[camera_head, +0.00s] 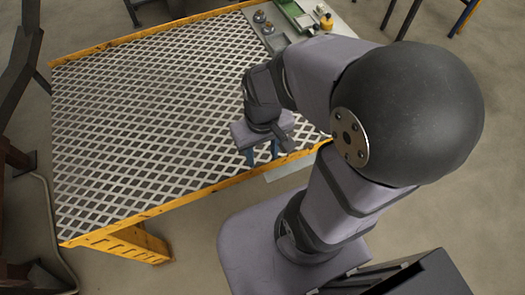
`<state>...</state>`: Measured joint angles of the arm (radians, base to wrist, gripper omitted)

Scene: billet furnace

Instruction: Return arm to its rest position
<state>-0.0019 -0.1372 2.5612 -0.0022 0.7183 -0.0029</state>
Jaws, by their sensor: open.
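My gripper (262,153) is at the end of my folded arm, over the right front part of a metal mesh table (130,120). Its two blue fingertips point down and stand apart, with nothing visible between them. My arm rises from the grey base at the bottom and bends at the large dark joint on the right. I cannot tell how high the fingertips are above the mesh.
The table has a raised orange rim (190,200) and a bare mesh top. At its back right are small metal parts (262,20), a green tray (295,12) and a yellow object (326,22). A dark frame (18,70) stands at the left.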

